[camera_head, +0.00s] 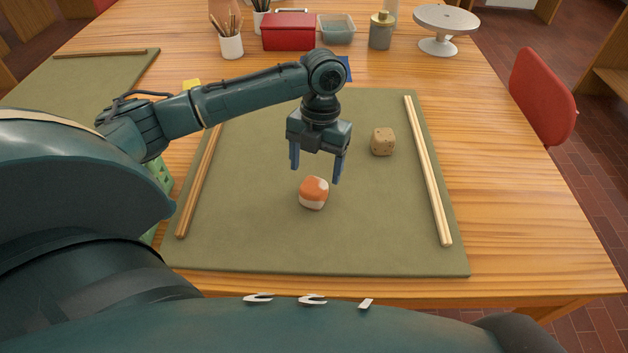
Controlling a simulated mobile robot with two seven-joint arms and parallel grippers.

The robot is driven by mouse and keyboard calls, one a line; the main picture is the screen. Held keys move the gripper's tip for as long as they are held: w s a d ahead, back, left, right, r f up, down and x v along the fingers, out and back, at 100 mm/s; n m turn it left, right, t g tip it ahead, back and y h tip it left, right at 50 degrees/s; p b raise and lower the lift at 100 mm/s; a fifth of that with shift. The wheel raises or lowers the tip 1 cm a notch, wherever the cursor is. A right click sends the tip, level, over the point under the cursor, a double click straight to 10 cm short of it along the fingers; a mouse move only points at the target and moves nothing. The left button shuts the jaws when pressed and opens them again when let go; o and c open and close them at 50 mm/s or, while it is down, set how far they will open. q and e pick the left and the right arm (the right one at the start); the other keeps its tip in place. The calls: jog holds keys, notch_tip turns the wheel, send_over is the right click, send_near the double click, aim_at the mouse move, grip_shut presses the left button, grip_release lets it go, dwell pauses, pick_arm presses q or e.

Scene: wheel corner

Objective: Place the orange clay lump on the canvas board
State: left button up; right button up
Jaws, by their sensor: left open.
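The orange clay lump (313,192), orange with white patches, rests on the green canvas board (390,240) near its middle. My left gripper (316,176) points down just above and behind the lump, with its two blue fingers apart and nothing seen between them. Whether the fingertips touch the lump is hard to tell, but they appear apart from it. My right gripper is not in view.
A tan speckled lump (383,142) sits on the board to the right of my gripper. Wooden sticks (428,170) lie along both sides of the board. A red box (289,32), a brush cup (231,44) and a turntable (445,20) stand at the back.

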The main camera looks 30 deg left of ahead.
aim_at(317, 180)
pick_arm(q)
jog(key=r, duration=0.5)
jog(key=shift+w+r, duration=0.2)
jog(key=shift+w, duration=0.2)
